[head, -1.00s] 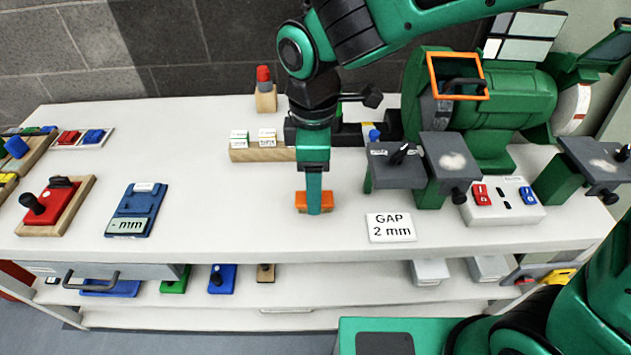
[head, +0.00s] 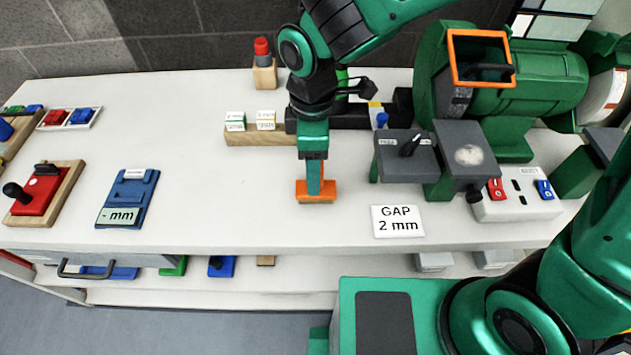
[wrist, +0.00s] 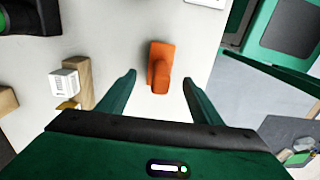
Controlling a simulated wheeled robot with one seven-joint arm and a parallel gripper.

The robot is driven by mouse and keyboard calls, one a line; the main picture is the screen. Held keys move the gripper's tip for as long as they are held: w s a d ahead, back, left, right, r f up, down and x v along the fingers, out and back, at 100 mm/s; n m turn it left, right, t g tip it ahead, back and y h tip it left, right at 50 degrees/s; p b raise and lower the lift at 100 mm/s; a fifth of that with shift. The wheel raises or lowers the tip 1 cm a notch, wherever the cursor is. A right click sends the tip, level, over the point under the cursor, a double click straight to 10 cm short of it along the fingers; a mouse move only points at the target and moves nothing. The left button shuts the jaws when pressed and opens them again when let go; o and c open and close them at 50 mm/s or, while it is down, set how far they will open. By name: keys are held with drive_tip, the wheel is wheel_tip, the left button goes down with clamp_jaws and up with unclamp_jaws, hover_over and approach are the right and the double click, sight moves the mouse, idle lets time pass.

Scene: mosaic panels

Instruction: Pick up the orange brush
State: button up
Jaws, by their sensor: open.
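The orange brush (head: 316,197) lies on the white bench top near its front edge, left of the "GAP 2 mm" card. It also shows in the wrist view (wrist: 160,66), just beyond and between the fingertips. My gripper (head: 314,186) points down over the brush, and one finger hides part of it in the head view. In the wrist view my gripper (wrist: 160,80) has its two green fingers spread wide, with nothing between them but the near end of the brush. I cannot tell whether either finger touches the brush.
The "GAP 2 mm" card (head: 398,221) lies to the right. Behind it stand the grey rests (head: 405,160) and green grinder (head: 525,100). A wooden block with labels (head: 262,135) sits behind the gripper. A blue gauge (head: 127,198) lies left; the bench between is clear.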

drive_tip(key=shift+d+f, duration=0.15)
drive_tip(key=shift+f, duration=1.15)
drive_tip(key=shift+d+f, duration=0.15)
drive_tip(key=shift+f, duration=1.1)
clamp_jaws()
drive_tip(key=shift+w+r, duration=0.1)
drive_tip(key=shift+r, duration=0.6)
wheel_tip(320, 180, up, 3)
drive_tip(key=s+a+r, duration=0.5)
drive_tip(key=s+r, duration=0.1)
drive_tip(key=s, duration=0.4)
drive_tip(key=shift+s+r, duration=0.3)
drive_tip(key=shift+r, duration=0.05)
